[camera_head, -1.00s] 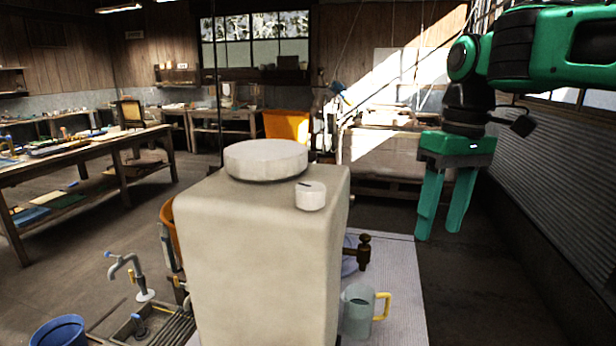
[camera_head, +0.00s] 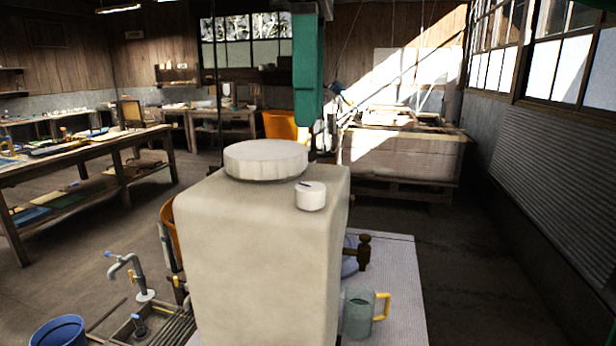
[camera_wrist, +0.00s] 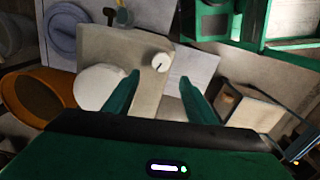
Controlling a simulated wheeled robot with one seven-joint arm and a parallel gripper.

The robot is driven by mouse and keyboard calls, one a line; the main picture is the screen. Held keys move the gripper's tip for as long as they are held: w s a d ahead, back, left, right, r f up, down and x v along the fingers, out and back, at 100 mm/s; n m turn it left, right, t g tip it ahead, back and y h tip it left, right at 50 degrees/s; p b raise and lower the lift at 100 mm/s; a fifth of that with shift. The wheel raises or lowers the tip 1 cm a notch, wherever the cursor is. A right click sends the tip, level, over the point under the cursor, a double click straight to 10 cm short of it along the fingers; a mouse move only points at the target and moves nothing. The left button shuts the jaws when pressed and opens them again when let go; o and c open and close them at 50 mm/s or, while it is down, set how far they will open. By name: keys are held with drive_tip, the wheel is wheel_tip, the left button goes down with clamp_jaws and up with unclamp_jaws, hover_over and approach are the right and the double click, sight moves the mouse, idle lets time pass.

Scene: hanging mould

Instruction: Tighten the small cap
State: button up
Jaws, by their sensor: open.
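The small cap (camera_head: 311,196) is a short white cylinder with a dark mark on top. It sits on the top front right corner of a beige tank (camera_head: 262,262), right of the large round white cap (camera_head: 266,160). My gripper (camera_head: 308,122) hangs above the small cap, fingers pointing down, apart from it; its upper part is cut off by the picture's top edge. In the wrist view, the open green fingers (camera_wrist: 160,77) lie either side of the small cap (camera_wrist: 161,62) as seen, with nothing between them. The tank's thread under the cap is hidden.
An orange bucket (camera_wrist: 40,97) stands beside the tank. The space above the tank is otherwise clear.

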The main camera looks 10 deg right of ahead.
sight(310, 186)
wheel_tip(310, 186, down, 11)
drive_tip(key=shift+r, duration=0.2)
idle(0.4)
drive_tip(key=shift+c, duration=0.2)
drive_tip(key=c, duration=1)
